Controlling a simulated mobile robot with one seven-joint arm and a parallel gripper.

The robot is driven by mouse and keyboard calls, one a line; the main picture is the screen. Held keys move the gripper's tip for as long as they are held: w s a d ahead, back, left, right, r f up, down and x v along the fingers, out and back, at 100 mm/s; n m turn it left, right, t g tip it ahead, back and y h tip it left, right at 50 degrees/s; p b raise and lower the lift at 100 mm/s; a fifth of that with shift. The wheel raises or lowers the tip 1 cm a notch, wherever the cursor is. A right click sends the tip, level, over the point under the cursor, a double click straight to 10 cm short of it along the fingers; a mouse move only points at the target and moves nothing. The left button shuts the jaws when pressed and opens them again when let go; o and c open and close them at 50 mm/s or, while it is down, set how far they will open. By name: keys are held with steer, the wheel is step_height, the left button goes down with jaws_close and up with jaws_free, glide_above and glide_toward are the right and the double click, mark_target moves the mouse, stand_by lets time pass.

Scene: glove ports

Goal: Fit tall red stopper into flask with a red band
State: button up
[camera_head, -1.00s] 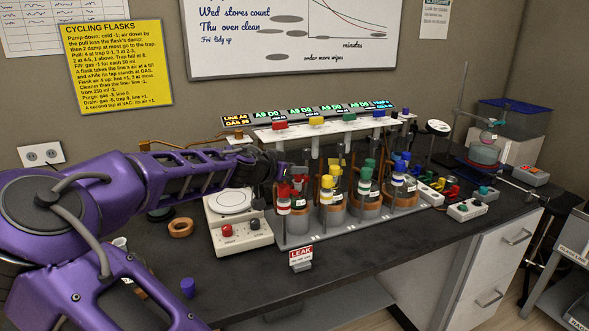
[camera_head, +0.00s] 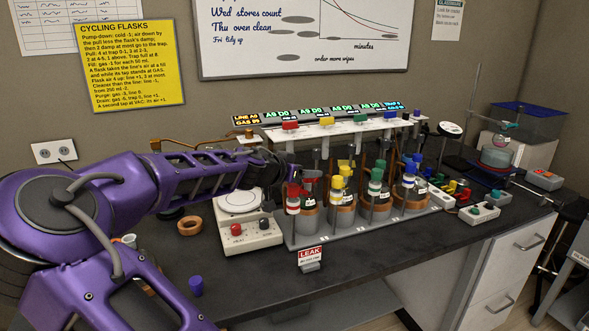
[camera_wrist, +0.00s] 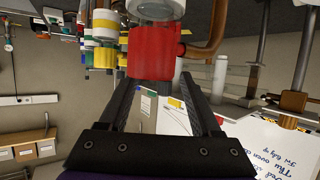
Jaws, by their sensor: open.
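The tall red stopper (camera_wrist: 152,52) stands at the mouth of a clear glass neck (camera_wrist: 156,9) in the wrist view, which is upside down. My gripper (camera_wrist: 160,78) is open, its two dark fingers on either side of the stopper's top end, with gaps showing. In the head view my gripper (camera_head: 290,172) is just above the red stopper (camera_head: 293,190) at the left end of the flask row. Below that stopper is a white collar with a red band (camera_head: 292,209). How deep the stopper sits is too small to tell.
Flasks with yellow (camera_head: 340,170), green (camera_head: 376,174) and blue stoppers stand close to the right in the rack (camera_head: 330,236). A white manifold (camera_head: 345,131) runs above them.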

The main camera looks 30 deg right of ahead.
steer(key=p+v, duration=0.1)
steer(key=v, duration=1.1)
steer(key=shift+r, duration=0.5)
